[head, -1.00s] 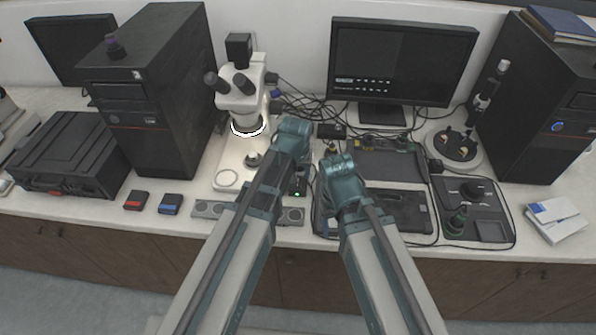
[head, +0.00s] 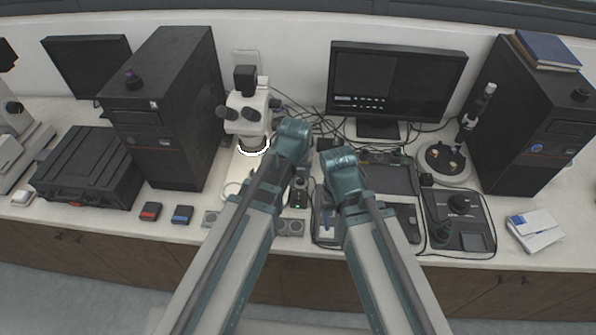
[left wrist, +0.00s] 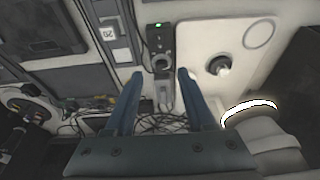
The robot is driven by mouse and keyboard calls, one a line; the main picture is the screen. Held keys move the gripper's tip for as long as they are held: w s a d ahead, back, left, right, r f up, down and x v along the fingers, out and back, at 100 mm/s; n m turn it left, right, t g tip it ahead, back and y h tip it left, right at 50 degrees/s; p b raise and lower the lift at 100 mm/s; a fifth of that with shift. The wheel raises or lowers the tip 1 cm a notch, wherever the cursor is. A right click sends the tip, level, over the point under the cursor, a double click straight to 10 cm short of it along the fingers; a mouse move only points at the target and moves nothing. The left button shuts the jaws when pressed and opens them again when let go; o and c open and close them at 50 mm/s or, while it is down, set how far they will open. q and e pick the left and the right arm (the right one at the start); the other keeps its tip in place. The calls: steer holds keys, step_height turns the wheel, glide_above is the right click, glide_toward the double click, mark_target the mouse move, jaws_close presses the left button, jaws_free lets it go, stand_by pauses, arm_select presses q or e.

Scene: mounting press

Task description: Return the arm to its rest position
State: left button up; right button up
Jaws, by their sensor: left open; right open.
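My two arms reach forward side by side over the bench in the head view. My left arm's wrist (head: 292,137) is bent downward in front of the microscope base, and its jaws are hidden behind the arm there. In the left wrist view my left gripper (left wrist: 158,85) is open, with two blue fingers apart and nothing held. A small dark device with a green light (left wrist: 161,42) lies beyond the gap between the fingers. My right arm's wrist (head: 340,165) is bent down over the dark tray area; I cannot make out its jaws.
A white microscope (head: 247,115) with a lit ring stands behind my left arm. A monitor (head: 397,82), a black computer tower (head: 160,125), a second tower (head: 528,120) and a black case (head: 88,172) surround the area. Loose cables lie behind. The bench's front right is partly free.

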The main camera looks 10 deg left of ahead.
arm_select(q)
steer(key=shift+f, duration=0.1)
arm_select(e)
steer(key=shift+f, duration=0.1)
arm_select(q)
steer(key=s+f+m+g+y+b, duration=0.1)
steer(key=s+f+m+g+b, duration=0.2)
steer(key=s, duration=1.1)
step_height(320, 180, down, 2)
steer(key=shift+s+f+m+b, duration=0.15)
steer(key=shift+m+b, duration=0.25)
steer(key=shift+b, duration=0.5)
arm_select(e)
step_height(320, 180, down, 5)
steer(key=shift+r, duration=0.15)
